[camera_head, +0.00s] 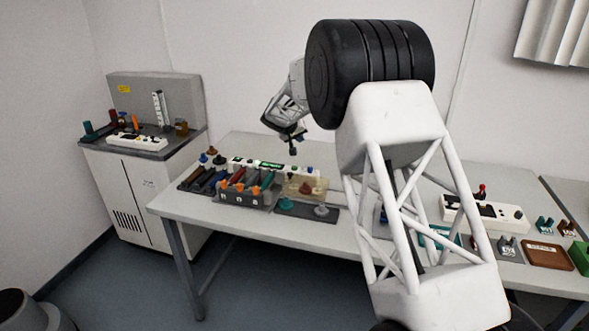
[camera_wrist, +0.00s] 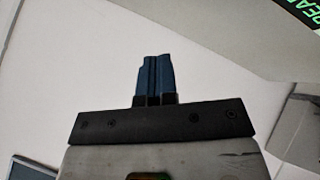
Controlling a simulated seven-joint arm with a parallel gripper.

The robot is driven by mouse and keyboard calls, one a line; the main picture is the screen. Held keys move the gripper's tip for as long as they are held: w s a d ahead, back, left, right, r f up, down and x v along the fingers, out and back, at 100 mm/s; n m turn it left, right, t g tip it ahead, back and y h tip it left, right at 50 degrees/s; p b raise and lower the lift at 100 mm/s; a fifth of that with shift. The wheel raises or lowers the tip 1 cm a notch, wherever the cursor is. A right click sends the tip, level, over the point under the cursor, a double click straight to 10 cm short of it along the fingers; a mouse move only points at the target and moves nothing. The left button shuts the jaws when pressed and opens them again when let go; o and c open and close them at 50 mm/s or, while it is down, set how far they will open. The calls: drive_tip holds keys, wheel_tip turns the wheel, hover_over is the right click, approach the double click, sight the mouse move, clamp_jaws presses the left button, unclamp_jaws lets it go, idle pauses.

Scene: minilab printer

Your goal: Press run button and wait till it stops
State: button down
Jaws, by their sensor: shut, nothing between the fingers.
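A white console with a green lit display (camera_head: 270,164) stands on the middle table. Part of its display, with green letters starting "REA", shows at the top right corner of the wrist view (camera_wrist: 308,12). Small dark and blue knobs or buttons sit along its top; I cannot tell which is the run button. My gripper (camera_head: 294,148) hangs above the rear of the console, apart from it. In the wrist view its two blue fingers (camera_wrist: 156,75) are together with nothing between them, over a plain white surface.
A grey rack with orange-topped pieces (camera_head: 245,194) stands in front of the console. Coloured blocks lie at its left. A second white console (camera_head: 484,214) stands on the right. A cabinet (camera_head: 142,190) with another console is at the far left.

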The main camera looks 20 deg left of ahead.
sight(293, 167)
drive_tip(key=a+f, duration=0.1)
drive_tip(key=w+a+f, duration=0.1)
drive_tip(key=shift+a, duration=0.4)
drive_tip(key=shift+f, duration=4.3)
